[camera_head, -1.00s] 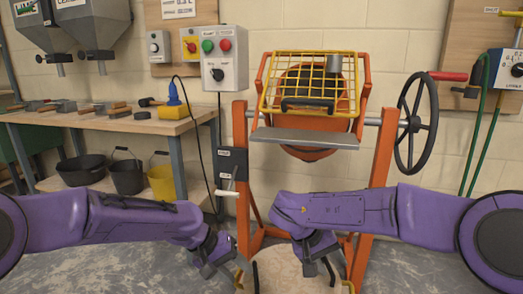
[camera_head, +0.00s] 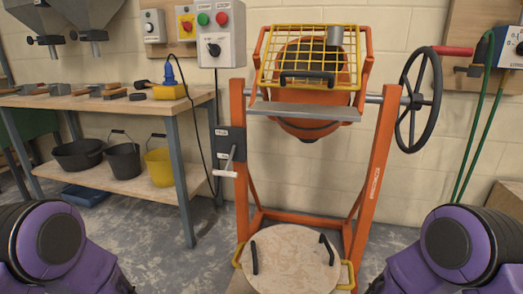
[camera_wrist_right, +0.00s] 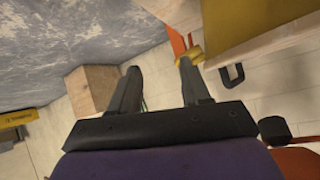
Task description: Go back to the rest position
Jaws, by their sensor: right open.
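My two purple arms show at the lower left and lower right of the head view, drawn back to either side. Neither gripper shows in the head view. In the right wrist view my right gripper (camera_wrist_right: 160,85) is open, with two dark fingers apart and nothing between them. The orange mixer (camera_head: 315,120), with its yellow grid guard (camera_head: 310,70), stands in front of me. A round lid (camera_head: 290,262) with two black handles lies below the mixer, between my arms.
A workbench (camera_head: 120,106) with trowels and a yellow box (camera_head: 170,92) stands left. Black buckets (camera_head: 123,162) and a yellow bucket (camera_head: 159,168) are on its lower shelf. A black handwheel (camera_head: 418,100) sticks out right of the mixer. The floor between bench and mixer is clear.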

